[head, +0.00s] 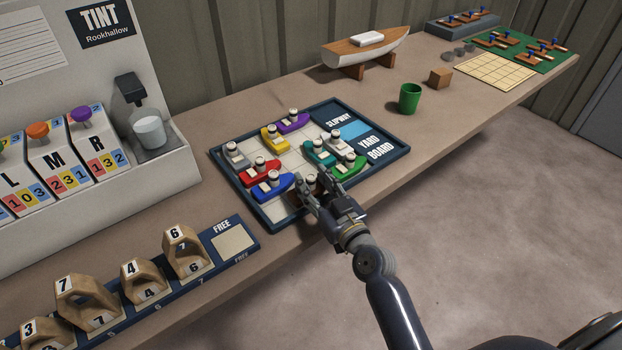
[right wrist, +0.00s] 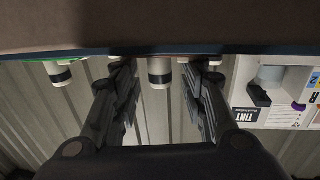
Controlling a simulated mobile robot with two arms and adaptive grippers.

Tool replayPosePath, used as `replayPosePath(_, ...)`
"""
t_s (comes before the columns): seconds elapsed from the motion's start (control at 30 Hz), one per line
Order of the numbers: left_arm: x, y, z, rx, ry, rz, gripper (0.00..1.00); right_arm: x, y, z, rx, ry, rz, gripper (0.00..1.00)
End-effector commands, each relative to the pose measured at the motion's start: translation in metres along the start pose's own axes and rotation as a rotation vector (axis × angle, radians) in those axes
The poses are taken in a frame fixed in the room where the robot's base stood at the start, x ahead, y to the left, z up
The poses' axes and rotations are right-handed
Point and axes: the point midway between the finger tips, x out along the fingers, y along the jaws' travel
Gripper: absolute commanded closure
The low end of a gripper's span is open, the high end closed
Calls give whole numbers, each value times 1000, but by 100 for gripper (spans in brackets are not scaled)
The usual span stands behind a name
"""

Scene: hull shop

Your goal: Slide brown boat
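The yard board (head: 263,217) is a dark-framed tray of pale squares with several coloured toy boats on it. The brown boat (head: 312,182) is near the front edge, between the blue boat (head: 270,187) and the green boat (head: 348,164); my right gripper mostly hides it. My right gripper (head: 318,186) reaches in over the board's front edge. In the right wrist view its fingers (right wrist: 163,75) stand apart, with a pale, black-banded funnel (right wrist: 160,72) between them and a gap on each side. My left gripper is not in view.
Red (head: 258,173), yellow (head: 274,138), purple (head: 292,121), grey and teal (head: 318,152) boats crowd the board. A green cup (head: 410,98) and wooden block (head: 440,77) stand right of it. Numbered wooden pieces (head: 186,252) stand at front left.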

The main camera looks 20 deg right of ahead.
Motion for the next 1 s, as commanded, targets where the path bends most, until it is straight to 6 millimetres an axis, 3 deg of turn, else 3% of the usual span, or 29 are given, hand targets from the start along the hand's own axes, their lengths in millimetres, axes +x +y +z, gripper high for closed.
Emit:
replayPosePath(0.2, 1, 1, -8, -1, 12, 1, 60, 13, 0, 0, 1, 1, 0, 60)
replayPosePath(0.47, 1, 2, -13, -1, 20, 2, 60, 14, 0, 0, 0, 0, -1, 60)
replayPosePath(0.63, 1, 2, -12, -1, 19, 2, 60, 13, 0, 0, 0, 0, -1, 96)
replayPosePath(0.67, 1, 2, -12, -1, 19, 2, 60, 13, 0, 0, 0, 0, -1, 100)
replayPosePath(0.87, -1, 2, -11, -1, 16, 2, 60, 13, -4, -1, 1, -2, -2, 100)
replayPosePath(1.0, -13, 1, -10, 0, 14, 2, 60, 9, -30, -3, 2, -5, -5, 100)
